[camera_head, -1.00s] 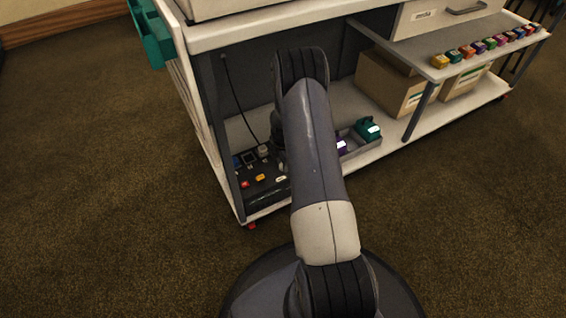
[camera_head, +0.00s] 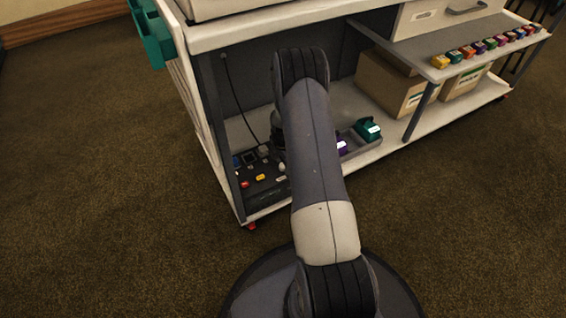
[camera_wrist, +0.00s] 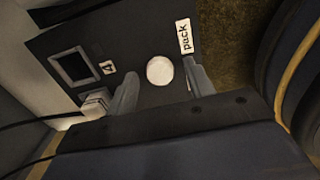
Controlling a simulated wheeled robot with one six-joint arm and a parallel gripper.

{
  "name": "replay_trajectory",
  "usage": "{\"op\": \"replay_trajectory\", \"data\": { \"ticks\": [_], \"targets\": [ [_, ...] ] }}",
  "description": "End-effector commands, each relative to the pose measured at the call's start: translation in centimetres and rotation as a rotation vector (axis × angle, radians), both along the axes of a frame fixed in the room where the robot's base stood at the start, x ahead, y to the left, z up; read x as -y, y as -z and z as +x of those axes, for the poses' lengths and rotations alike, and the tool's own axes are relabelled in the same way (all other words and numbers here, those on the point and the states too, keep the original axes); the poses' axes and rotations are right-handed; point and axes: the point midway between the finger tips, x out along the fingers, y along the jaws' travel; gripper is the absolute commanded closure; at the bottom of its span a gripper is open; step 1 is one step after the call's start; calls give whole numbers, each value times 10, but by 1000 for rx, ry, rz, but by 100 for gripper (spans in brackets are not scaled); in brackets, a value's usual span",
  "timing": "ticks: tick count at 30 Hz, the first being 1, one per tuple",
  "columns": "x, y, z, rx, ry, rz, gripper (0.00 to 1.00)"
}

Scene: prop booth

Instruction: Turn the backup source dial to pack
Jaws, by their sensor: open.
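The dial, a round white knob (camera_wrist: 160,70), sits on a dark control panel (camera_wrist: 135,38) in the wrist view. A white label reading "pack" (camera_wrist: 184,37) lies to its right. My open gripper (camera_wrist: 163,88) has one finger on each side of the knob, with a visible gap to the left finger; contact cannot be told. No pointer mark shows on the knob. In the head view the panel (camera_head: 262,188) stands on the cart's lower shelf, and my arm hides most of my gripper.
The panel also has a dark square window (camera_wrist: 74,67), a label "4" (camera_wrist: 107,68) and a white block (camera_wrist: 97,103). A black cable (camera_head: 240,100) hangs behind. A grey tray (camera_head: 358,146) with purple and teal items is to the right, before cardboard boxes (camera_head: 395,85).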

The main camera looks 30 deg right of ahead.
Motion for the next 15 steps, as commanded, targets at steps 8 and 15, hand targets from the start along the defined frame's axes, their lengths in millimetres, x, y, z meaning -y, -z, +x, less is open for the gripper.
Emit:
{"op": "replay_trajectory", "data": {
  "ticks": [8,15],
  "targets": [
    [0,-47,1,4,0,-1,50],
    [0,-90,0,1,-1,-1,50]
  ]
}}
